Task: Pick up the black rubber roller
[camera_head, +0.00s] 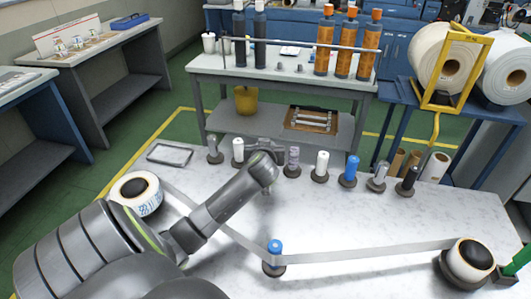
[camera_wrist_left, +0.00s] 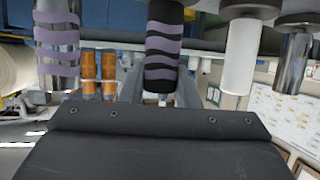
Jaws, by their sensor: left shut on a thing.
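A black roller with purple bands (camera_wrist_left: 162,45) stands in the middle of the left wrist view, between the fingers of my left gripper (camera_wrist_left: 160,90). The gripper is shut on it. In the head view my left gripper (camera_head: 266,148) is at the row of rollers on the far edge of the white table and hides this roller. A silver roller with purple bands (camera_head: 292,158) stands just right of it, and a white roller (camera_head: 238,150) stands to its left. My right gripper is not in view.
A pale web runs from the left reel (camera_head: 136,190) around a blue-topped post (camera_head: 274,252) to the right reel (camera_head: 468,262). An empty tray frame (camera_head: 169,154) lies back left.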

